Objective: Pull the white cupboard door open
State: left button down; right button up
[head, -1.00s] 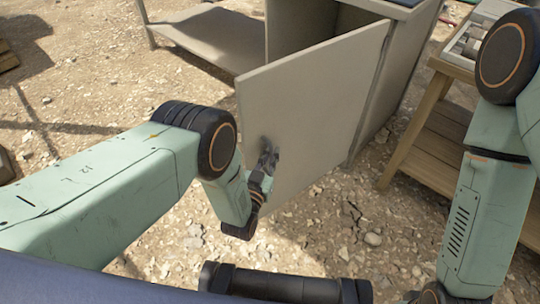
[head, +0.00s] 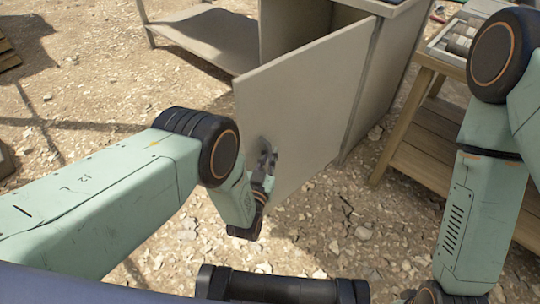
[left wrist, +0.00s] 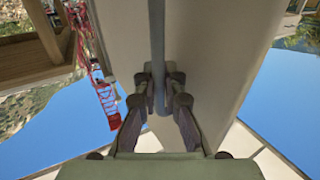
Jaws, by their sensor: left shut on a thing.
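The white cupboard door (head: 310,110) stands swung out from the cupboard (head: 385,85), its free edge towards me and its hinge side at the right. A dark gap into the cupboard shows behind its top edge. My left gripper (head: 267,158) is at the door's face near the free edge. In the left wrist view, the left gripper (left wrist: 160,92) is shut around a grey bar handle (left wrist: 158,45) on the door's pale panel (left wrist: 205,60). My right arm shows at the right, but its gripper is out of the frame.
A wooden table (head: 430,130) with a tray of things on top stands right of the cupboard. A low grey shelf (head: 205,40) adjoins the cupboard at the left. The stony ground (head: 330,235) in front of the door is clear.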

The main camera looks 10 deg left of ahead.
pick_arm(q)
jog(key=shift+s+a+f, duration=0.2)
jog(key=shift+a+f, duration=0.1)
jog(key=c, duration=1.5)
grip_release()
jog(key=shift+r, duration=0.2)
jog(key=shift+o, duration=0.3)
jog(key=shift+w+d, duration=0.1)
jog(key=shift+d, duration=0.1)
jog(key=s+a, duration=0.2)
jog(key=s, duration=1)
jog(key=shift+w, duration=0.1)
